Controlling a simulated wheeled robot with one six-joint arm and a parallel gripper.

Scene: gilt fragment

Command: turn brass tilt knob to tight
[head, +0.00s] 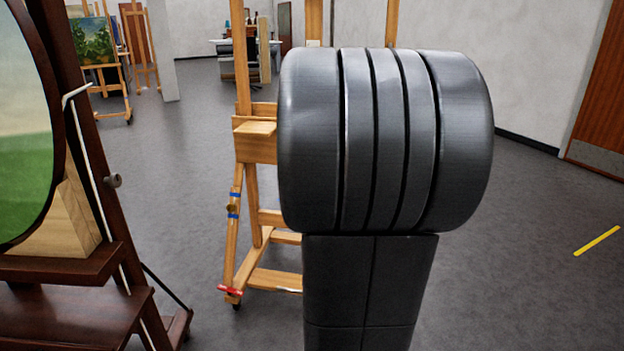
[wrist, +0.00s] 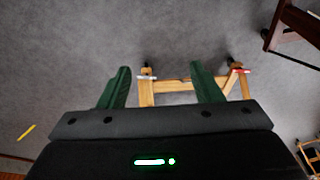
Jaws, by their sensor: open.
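A light wooden easel (head: 255,148) stands in the middle of the head view, partly hidden behind my arm. A small brownish knob-like part (head: 231,208) sits on its left leg between blue bands. A small grey metallic knob (head: 113,181) sticks out from the dark easel's frame at the left. I cannot tell which of these is the brass tilt knob, nor how tight it is. My gripper (wrist: 160,70) shows only in the wrist view, with its two green fingers wide apart and nothing held. The easel's base (wrist: 180,86) shows on the floor beyond the fingers.
A dark easel (head: 75,275) with a round landscape picture (head: 22,130) stands close at the left. A red-ended part (head: 230,290) is low on the light easel. Other easels stand behind. Open grey floor with a yellow strip (head: 597,240) lies at the right.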

